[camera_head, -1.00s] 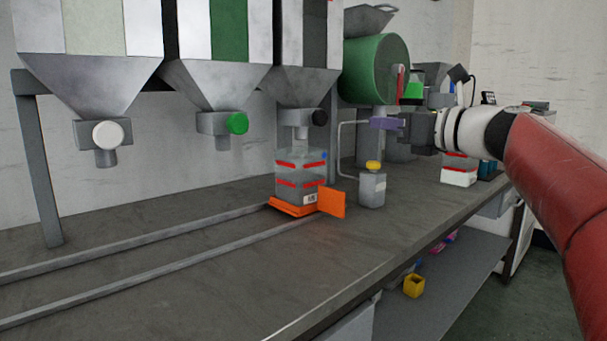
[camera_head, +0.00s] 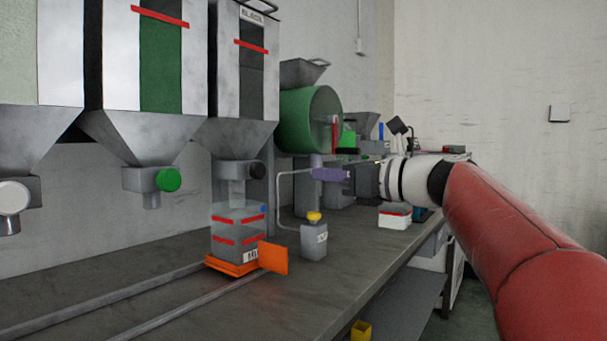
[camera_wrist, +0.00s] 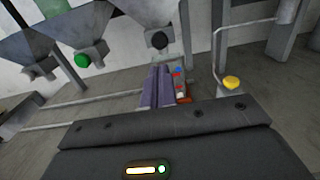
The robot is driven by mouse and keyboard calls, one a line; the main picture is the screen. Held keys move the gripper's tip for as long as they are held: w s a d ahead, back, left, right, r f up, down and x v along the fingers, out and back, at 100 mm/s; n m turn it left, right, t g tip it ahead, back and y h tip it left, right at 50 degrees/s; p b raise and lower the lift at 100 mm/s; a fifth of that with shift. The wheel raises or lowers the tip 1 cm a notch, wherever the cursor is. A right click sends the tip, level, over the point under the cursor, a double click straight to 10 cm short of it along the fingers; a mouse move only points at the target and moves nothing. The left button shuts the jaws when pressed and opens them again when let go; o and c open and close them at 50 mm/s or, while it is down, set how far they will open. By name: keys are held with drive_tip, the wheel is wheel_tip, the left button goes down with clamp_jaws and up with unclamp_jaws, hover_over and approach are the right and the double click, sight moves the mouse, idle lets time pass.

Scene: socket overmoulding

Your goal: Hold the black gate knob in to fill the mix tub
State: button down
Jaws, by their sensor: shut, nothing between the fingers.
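The black gate knob (camera_head: 257,170) is on the outlet under the black hopper (camera_head: 245,75). It also shows in the wrist view (camera_wrist: 159,40), beyond my fingertips. The clear mix tub (camera_head: 237,236), with red bands and a greyish lower part, stands under this outlet on an orange carrier (camera_head: 230,267). In the wrist view the tub (camera_wrist: 180,83) is partly hidden behind my fingers. My gripper (camera_head: 316,174) is shut and empty, its purple fingers together. It is right of the knob in the head view, apart from it.
A green knob (camera_head: 168,180) and a white knob (camera_head: 12,197) are on the hoppers to the left. A grey bottle with a yellow cap (camera_head: 314,238) stands right of the tub, by a bent pipe (camera_head: 279,196). Rails (camera_head: 160,312) run left along the bench. A green drum (camera_head: 308,118) is behind.

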sight(260, 169)
drive_tip(key=x, duration=1.2)
drive_tip(key=shift+w+a+p, duration=0.3)
drive_tip(key=shift+p, duration=0.1)
drive_tip(key=shift+w+a+r+p, duration=0.2)
drive_tip(key=shift+w+a+p, duration=0.3)
drive_tip(key=shift+p, duration=0.35)
drive_tip(key=shift+a+f, duration=0.15)
drive_tip(key=shift+a, duration=0.25)
idle(3.1)
